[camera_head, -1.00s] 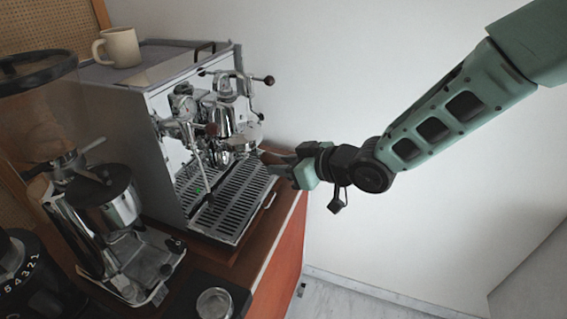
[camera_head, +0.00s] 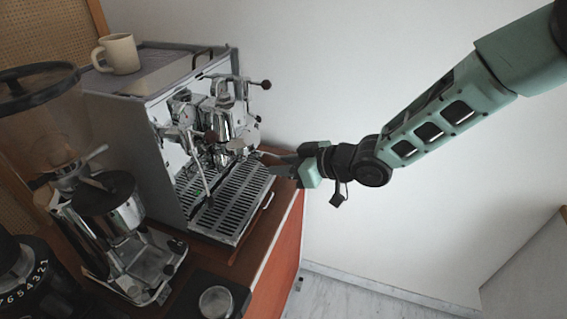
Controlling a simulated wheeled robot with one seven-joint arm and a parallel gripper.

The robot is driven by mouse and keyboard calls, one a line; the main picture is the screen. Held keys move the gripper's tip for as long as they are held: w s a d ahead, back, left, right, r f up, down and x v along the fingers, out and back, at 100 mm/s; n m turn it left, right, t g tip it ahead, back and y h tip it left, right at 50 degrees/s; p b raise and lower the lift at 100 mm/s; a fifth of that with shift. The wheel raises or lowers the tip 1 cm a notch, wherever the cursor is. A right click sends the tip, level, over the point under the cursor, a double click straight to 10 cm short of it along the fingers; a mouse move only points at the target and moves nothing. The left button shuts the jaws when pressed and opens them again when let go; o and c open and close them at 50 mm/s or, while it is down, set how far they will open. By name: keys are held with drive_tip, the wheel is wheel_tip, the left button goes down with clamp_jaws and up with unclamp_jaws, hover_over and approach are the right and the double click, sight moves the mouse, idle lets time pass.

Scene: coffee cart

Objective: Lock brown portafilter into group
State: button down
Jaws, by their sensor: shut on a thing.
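The chrome espresso machine (camera_head: 173,130) stands on the counter at left centre, with its group (camera_head: 222,125) on the front face above the drip tray (camera_head: 226,214). My gripper (camera_head: 274,164) is at the right front of the machine, above the drip tray's right end and lower than the group. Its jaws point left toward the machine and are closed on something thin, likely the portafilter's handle. The handle is mostly hidden by the fingers, and its brown colour cannot be made out. Whether the portafilter's head touches the group cannot be told.
A grinder (camera_head: 118,215) with a clear hopper stands at the left front. A beige mug (camera_head: 117,54) sits on top of the machine. A small metal cup (camera_head: 215,302) is on a dark mat at the front. The steam wand (camera_head: 205,175) hangs before the group. Right of the counter is open floor.

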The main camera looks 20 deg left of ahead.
drive_tip(key=shift+w+r+n+g+p, duration=0.15)
drive_tip(key=shift+w+n+g+p, duration=0.3)
drive_tip(key=shift+p, duration=0.9)
drive_tip(key=shift+w+n+g+p, duration=0.25)
drive_tip(key=shift+g+p, duration=0.1)
drive_tip(key=shift+p, duration=0.55)
drive_tip(key=shift+w+r+n+g+p, duration=0.1)
drive_tip(key=shift+w+n+g+p, duration=0.25)
drive_tip(key=shift+p, duration=0.75)
drive_tip(key=shift+w+d+n+g+p, duration=0.1)
drive_tip(key=shift+w+n+g+p, duration=0.25)
drive_tip(key=shift+p, duration=0.65)
drive_tip(key=c, duration=1)
unclamp_jaws()
drive_tip(key=shift+f, duration=0.2)
drive_tip(key=shift+c, duration=0.2)
drive_tip(key=b+v, duration=0.6)
drive_tip(key=v, duration=1.1)
drive_tip(key=shift+d+f, duration=0.15)
drive_tip(key=shift+d, duration=0.25)
